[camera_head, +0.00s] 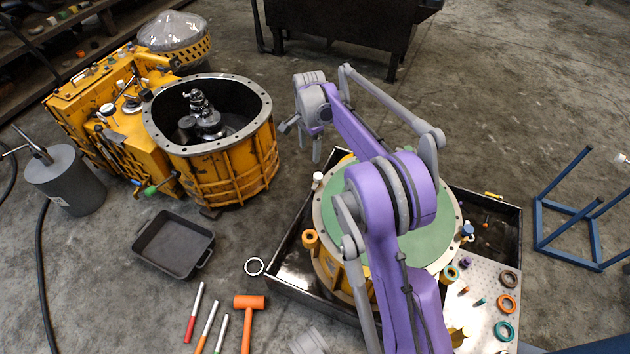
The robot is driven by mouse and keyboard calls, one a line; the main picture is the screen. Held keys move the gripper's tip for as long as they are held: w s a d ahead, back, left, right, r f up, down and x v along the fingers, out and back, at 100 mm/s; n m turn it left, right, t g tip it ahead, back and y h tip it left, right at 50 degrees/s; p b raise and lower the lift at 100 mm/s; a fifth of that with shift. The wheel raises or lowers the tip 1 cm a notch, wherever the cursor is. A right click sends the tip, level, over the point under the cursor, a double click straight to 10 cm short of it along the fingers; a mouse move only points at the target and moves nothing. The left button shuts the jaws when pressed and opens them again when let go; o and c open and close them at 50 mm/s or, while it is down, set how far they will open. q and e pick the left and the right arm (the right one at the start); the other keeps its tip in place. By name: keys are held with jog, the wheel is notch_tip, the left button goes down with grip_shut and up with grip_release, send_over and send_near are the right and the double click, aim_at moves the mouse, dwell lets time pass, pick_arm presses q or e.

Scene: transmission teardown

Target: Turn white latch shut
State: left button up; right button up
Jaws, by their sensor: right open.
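My right arm, purple and grey, rises from the bottom and reaches over a round yellow housing with a green top (336,203). My right gripper (302,138) is open and empty, left of and above that housing in the picture. A small white-capped piece (317,181) stands at the housing's left rim, below the gripper and apart from it. A blue and white piece (467,231) sits by the right rim. I cannot tell for sure which white part is the latch, or its angle. My arm hides much of the green top. My left gripper is not seen.
The housing stands in a dark metal tray (495,207). A perforated plate (480,318) with several rings lies at its right. A large yellow transmission (215,165) stands at left, near a black pan (173,246) and an orange mallet (249,303). A blue frame (570,208) stands right.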

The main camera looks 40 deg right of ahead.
aim_at(318, 176)
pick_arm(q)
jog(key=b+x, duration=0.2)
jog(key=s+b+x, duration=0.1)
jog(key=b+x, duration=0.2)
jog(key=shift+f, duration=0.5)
pick_arm(e)
jog(key=d+f+m, duration=0.1)
jog(key=f, duration=0.5)
jog(key=w+d+f+m, duration=0.1)
jog(key=d+f, duration=0.1)
jog(key=f, duration=0.4)
jog(key=w+d+f+m, duration=0.1)
jog(key=d+f, duration=0.1)
jog(key=f, duration=0.4)
jog(key=shift+d+g, duration=0.1)
jog(key=shift+g, duration=0.2)
jog(key=shift+c, duration=0.2)
grip_shut()
